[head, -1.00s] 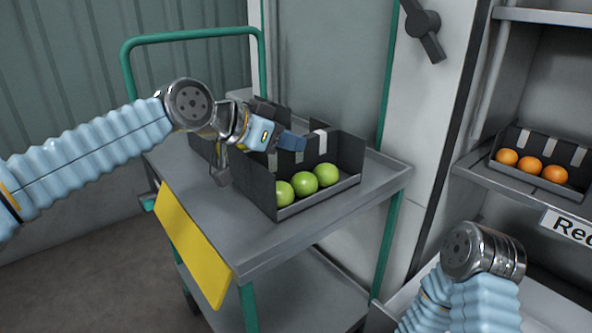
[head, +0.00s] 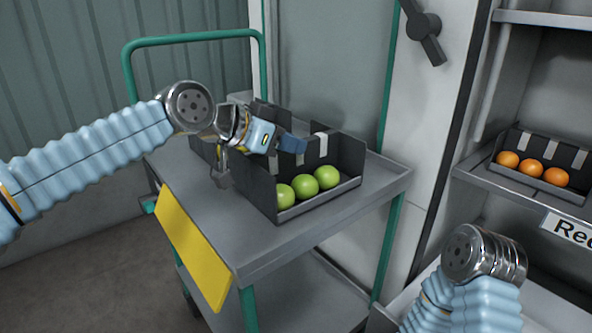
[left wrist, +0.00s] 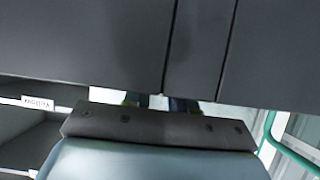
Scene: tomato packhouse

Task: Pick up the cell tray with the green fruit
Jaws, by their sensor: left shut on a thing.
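The cell tray with the green fruit (head: 258,188) is a dark grey open-fronted box on the trolley top in the head view. Several green fruits (head: 305,184) lie in a row along its open front. My left gripper (head: 288,144) is shut on the tray at its upper part, from the left; the exact grip point is partly hidden. In the left wrist view a dark grey panel (left wrist: 90,40) fills the upper picture, close against my gripper. My right arm shows at the lower right, but its gripper is out of view.
The trolley (head: 225,225) has a green handle (head: 190,37) and a yellow panel (head: 190,245). Another dark tray (head: 203,148) stands behind at its left. At the right, a shelf (head: 520,190) holds a tray of orange fruit (head: 532,167). Bare trolley top lies in front of the green-fruit tray.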

